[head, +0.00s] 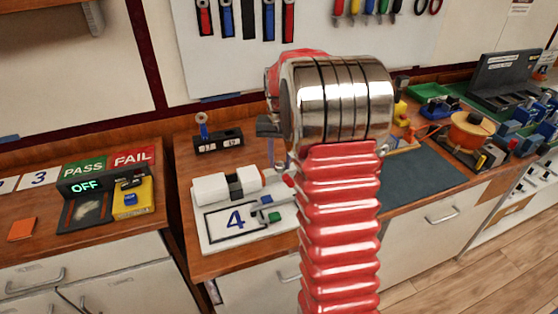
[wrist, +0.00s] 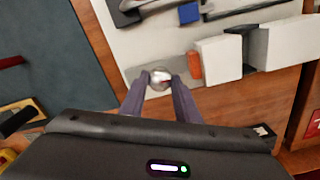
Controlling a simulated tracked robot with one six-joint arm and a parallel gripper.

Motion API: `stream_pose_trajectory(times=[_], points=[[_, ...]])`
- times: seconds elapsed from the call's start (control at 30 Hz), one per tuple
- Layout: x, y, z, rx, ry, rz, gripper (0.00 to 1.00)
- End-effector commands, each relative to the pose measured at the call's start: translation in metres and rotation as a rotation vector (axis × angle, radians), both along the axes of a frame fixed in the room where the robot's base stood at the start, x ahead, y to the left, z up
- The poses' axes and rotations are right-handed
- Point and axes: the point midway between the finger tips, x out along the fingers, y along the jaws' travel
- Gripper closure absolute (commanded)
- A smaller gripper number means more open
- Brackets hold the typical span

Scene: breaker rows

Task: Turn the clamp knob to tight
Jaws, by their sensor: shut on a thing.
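The clamp knob (wrist: 159,79) shows in the wrist view as a small round silvery piece between my two fingertips. My gripper (wrist: 160,84) is shut on it, one dark finger on each side. Beside the knob lies an orange-red piece (wrist: 194,67), then the white cylindrical body (wrist: 219,58) with a dark grey middle. In the head view the fixture (head: 235,185) sits on a white base plate (head: 212,247) marked 4. My red ribbed arm with its shiny metal joint hides the gripper and the knob there.
A blue-grey mat (head: 425,178) lies on the bench right of my arm. A small black block (head: 218,142) stands behind the fixture. On the left bench are a PASS/FAIL sign (head: 108,162) reading OFF and a yellow box (head: 133,198). A gap separates the two benches.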

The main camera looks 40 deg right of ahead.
Motion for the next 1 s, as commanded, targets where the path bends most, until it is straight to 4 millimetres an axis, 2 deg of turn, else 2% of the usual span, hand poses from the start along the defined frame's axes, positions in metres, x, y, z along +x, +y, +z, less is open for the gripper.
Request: stream_pose_trajectory(times=[0.6,1.0], points=[[0.0019,0.0011,0.0013,0.001,-0.005,-0.549,0.93],[0.0024,0.0018,0.0014,0.001,-0.006,-0.701,0.93]])
